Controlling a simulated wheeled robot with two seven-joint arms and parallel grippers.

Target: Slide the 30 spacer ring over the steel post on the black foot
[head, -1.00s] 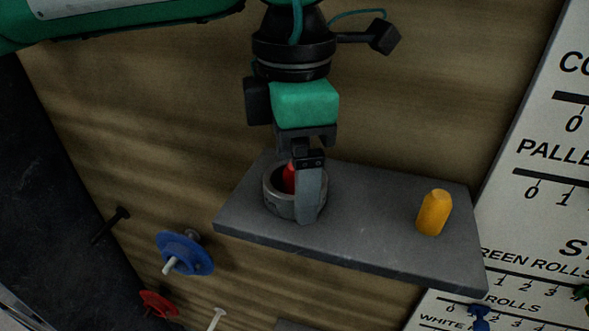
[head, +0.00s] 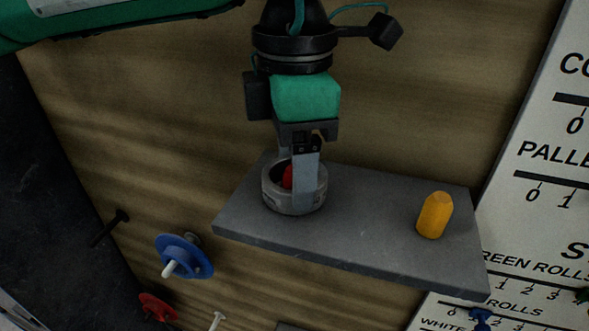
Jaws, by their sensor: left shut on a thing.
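A grey ring (head: 280,203), likely the spacer ring, is at the left part of a grey shelf (head: 350,235). My left gripper (head: 302,192) points down at it from above. One finger overlaps the ring's near right wall and the other is mostly hidden behind. The jaws are shut on the ring. I cannot tell whether the ring touches the shelf or is slightly above it. Something red (head: 287,177) shows inside the ring's opening. No steel post on a black foot can be made out. My right gripper is not in view.
A yellow-orange peg (head: 435,215) stands on the right of the shelf; the shelf between is clear. A blue disc (head: 183,257), a red disc (head: 157,307) and a black peg (head: 110,228) are on the wooden board (head: 130,130). A white lettered board (head: 545,190) is at right.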

